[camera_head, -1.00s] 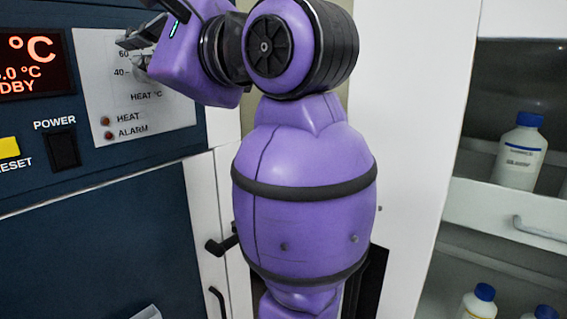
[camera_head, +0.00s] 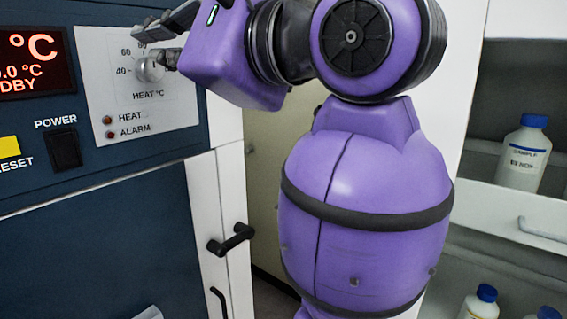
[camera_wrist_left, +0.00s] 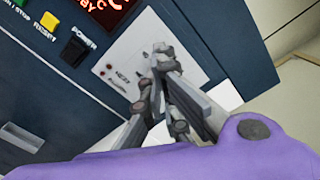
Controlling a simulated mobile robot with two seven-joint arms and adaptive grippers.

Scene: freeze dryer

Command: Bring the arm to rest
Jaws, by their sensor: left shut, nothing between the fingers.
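My left arm (camera_head: 365,180) is purple with black bands and fills the middle of the head view. Its gripper (camera_head: 157,40) is at the top left, in front of the freeze dryer's white heat panel (camera_head: 165,105). The gripper is shut and empty. The round heat knob (camera_head: 150,69) shows just below the fingers; whether they touch it I cannot tell. In the left wrist view the gripper (camera_wrist_left: 160,60) has its fingertips together over the heat panel (camera_wrist_left: 124,55). My right gripper is not in view.
The dryer front has a red display (camera_head: 35,60), a power switch (camera_head: 64,150) and a yellow reset button (camera_head: 8,147). White bottles with blue caps (camera_head: 523,155) stand on shelves at the right.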

